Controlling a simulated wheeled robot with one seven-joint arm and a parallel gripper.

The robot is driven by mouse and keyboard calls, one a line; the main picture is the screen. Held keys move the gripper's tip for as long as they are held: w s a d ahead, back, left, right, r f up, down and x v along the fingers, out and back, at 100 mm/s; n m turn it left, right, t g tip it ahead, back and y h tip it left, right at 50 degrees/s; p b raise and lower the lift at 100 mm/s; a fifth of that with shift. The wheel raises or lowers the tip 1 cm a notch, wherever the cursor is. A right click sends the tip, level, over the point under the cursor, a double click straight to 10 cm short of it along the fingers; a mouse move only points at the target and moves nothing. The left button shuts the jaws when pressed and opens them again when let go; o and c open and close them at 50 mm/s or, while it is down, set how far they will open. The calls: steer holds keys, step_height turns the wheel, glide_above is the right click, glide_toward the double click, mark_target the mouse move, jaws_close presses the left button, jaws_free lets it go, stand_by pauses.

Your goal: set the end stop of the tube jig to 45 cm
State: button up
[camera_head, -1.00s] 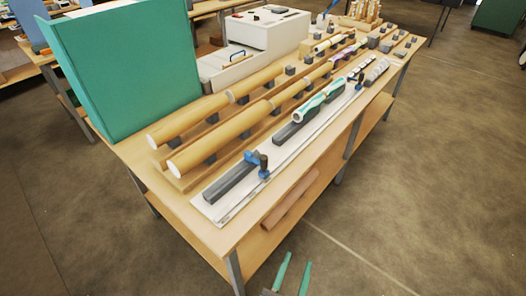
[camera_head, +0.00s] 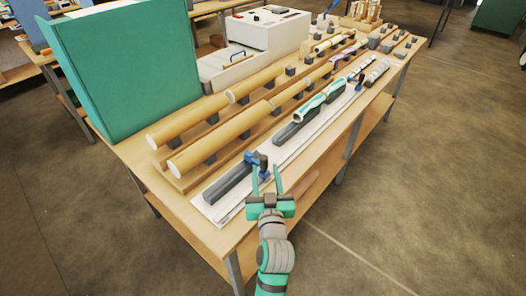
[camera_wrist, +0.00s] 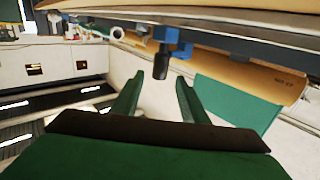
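The tube jig is a long white plate (camera_head: 207,207) along the table's right edge, with dark grey rests (camera_head: 228,184) on it. A blue stop (camera_head: 255,159) with a dark knob stands near its near end; the wrist view shows the blue part (camera_wrist: 168,40) and the dark knob (camera_wrist: 161,66) ahead. My gripper (camera_head: 267,180) is open and empty, its green fingers pointing at the stop. In the wrist view the gripper's fingertips (camera_wrist: 158,80) are either side of the knob's line, seemingly short of it. Scale marks are not readable.
Large brown tubes (camera_head: 205,145) lie on rests to the left. A green panel (camera_head: 125,70) and a white laminator (camera_head: 265,35) stand behind. The floor at right is clear.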

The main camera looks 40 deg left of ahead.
mark_target(264, 156)
steer(key=x, duration=0.9)
steer(key=shift+w+a, duration=0.2)
steer(key=shift+w, duration=0.1)
jaws_close()
